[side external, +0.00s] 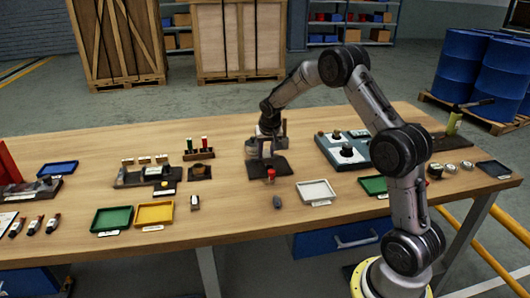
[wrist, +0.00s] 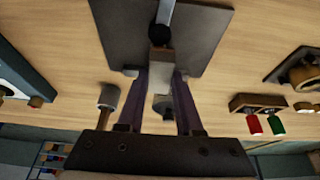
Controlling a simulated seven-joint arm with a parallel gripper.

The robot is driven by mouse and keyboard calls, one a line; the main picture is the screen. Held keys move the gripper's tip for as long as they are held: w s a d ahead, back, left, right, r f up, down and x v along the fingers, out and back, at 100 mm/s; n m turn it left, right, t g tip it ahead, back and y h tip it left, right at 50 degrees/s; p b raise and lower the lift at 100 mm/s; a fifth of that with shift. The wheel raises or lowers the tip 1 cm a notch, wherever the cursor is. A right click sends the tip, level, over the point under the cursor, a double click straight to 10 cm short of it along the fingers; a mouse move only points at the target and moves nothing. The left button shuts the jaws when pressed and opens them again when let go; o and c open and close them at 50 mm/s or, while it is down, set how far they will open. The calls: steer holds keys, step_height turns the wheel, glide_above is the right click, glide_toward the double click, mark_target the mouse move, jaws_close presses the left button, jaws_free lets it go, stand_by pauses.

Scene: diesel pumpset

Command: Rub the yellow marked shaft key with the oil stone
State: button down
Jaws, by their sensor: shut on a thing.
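My gripper (wrist: 156,76) points down over a dark mat (side external: 283,167) in the middle of the table. In the wrist view its two purple fingers are closed about a small grey-tan block (wrist: 161,65). I cannot tell whether this block is the oil stone. A black ball and a pale bar (wrist: 167,14) show just beyond it, over the dark plate (wrist: 208,32). A dark fixture (side external: 130,179) at left carries several pale-topped pieces, with a yellow mark (side external: 164,184) at its front. I cannot make out the yellow marked shaft key for certain.
A rack with red and green handles (side external: 199,154) stands left of my gripper. A grey-blue unit with dark knobs (side external: 342,149) is at right. A red-topped piece (side external: 271,174), a white tray (side external: 316,191), and green (side external: 112,219) and yellow (side external: 155,213) trays lie toward the front.

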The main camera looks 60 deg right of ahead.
steer(key=shift+s+d, duration=0.9)
steer(key=shift+s, duration=0.1)
step_height(320, 180, up, 8)
steer(key=shift+w+r, duration=0.1)
